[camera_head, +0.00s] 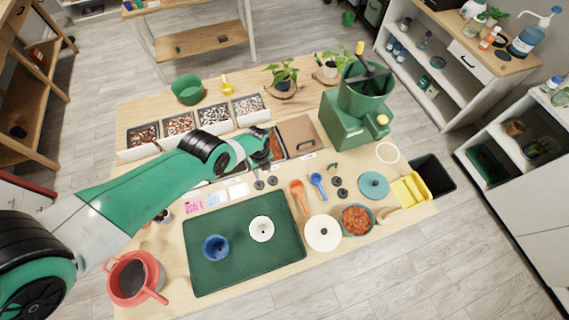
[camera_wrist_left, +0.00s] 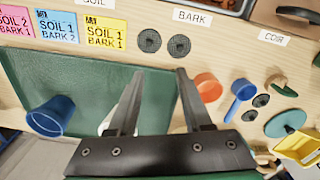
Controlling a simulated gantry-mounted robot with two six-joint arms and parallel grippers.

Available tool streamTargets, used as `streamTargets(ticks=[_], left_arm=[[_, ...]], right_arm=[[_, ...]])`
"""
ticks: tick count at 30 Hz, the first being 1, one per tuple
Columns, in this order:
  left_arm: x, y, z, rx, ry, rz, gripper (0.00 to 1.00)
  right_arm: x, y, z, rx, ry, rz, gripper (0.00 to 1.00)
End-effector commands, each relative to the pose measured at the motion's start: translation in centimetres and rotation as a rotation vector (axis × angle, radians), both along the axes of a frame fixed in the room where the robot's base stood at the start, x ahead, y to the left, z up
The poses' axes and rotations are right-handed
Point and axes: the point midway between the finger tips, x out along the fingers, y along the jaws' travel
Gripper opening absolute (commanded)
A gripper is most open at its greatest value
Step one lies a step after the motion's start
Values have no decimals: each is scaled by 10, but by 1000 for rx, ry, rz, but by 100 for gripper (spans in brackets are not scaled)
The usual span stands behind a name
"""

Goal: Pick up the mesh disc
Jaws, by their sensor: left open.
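Several small dark mesh discs lie on the wooden table. Two of them, a left mesh disc (camera_wrist_left: 149,40) and a right mesh disc (camera_wrist_left: 187,43), lie side by side near the BARK label in the left wrist view. Two more, an upper (camera_wrist_left: 261,100) and a lower mesh disc (camera_wrist_left: 250,115), lie right of the blue spoon; they also show in the head view (camera_head: 336,180). My left gripper (camera_wrist_left: 159,72) is open and empty, its fingertips pointing toward the first pair. In the head view my left gripper (camera_head: 264,172) hangs over that area. My right gripper is not in view.
A green mat (camera_head: 240,276) holds a blue pot (camera_head: 215,247) and a white pot (camera_head: 262,228). An orange scoop (camera_head: 298,190) and blue spoon (camera_head: 317,181) lie to the right. A green machine (camera_head: 345,130) stands behind.

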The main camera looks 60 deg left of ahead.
Motion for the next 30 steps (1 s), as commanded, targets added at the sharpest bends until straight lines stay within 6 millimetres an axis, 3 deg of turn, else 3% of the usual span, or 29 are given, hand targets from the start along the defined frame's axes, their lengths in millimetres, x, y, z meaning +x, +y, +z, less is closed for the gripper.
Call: streamTargets(ticks=[3,8,18,25,30], left_arm=[[-5,18,1,4,-10,44,50],[-5,19,-4,5,-11,47,50],[-4,18,-62,6,-12,46,50],[-4,18,-65,6,-12,46,50],[-6,15,-92,5,-11,46,50]], right_arm=[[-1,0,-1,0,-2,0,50],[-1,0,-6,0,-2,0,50],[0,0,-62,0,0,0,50],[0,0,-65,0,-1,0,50],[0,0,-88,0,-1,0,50]])
